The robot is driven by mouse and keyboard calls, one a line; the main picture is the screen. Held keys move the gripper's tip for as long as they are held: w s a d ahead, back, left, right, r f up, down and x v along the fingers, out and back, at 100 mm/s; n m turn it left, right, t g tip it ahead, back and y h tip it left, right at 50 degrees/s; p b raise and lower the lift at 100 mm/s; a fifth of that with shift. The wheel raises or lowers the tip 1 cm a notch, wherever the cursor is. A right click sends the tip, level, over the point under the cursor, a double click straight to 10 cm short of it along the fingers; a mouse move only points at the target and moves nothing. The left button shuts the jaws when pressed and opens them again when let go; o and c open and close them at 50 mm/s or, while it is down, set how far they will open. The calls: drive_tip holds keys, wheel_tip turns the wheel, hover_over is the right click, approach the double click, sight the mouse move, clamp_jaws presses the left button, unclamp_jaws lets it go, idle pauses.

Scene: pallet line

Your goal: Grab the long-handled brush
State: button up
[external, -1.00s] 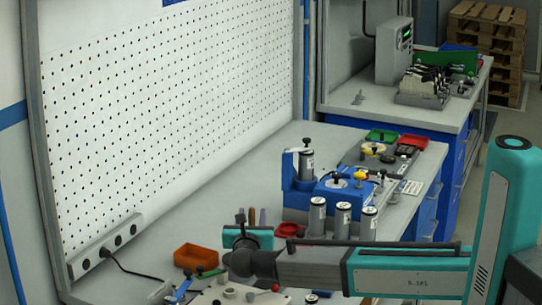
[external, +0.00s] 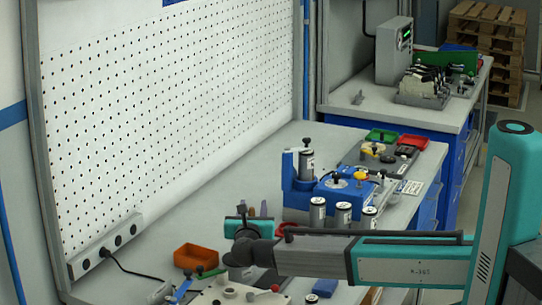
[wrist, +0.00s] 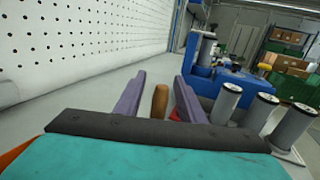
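In the wrist view a rounded brown wooden handle (wrist: 160,101), likely the long-handled brush, shows between the two purple fingers of my gripper (wrist: 159,92). Gaps show on both sides of it, so the fingers are open and do not touch it. Its lower part is hidden behind the dark edge of my gripper, and no bristles show. In the external view my gripper (external: 257,210) is over the near part of the bench, with my arm hiding much of what is below. A small brown piece (external: 242,208) shows beside the fingers there.
An orange bin (external: 195,256) stands left of my gripper. Silver cylinders (external: 317,214) and a blue fixture (external: 340,193) stand to the right; the cylinders (wrist: 226,103) are close in the wrist view. A perforated wall panel (external: 170,110) runs along the left.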

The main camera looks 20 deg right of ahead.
idle(0.5)
clamp_jaws()
drive_tip(key=shift+r, duration=0.2)
wheel_tip(320, 180, up, 10)
drive_tip(key=b, duration=0.3)
drive_tip(key=shift+f, duration=0.2)
idle(0.4)
idle(0.5)
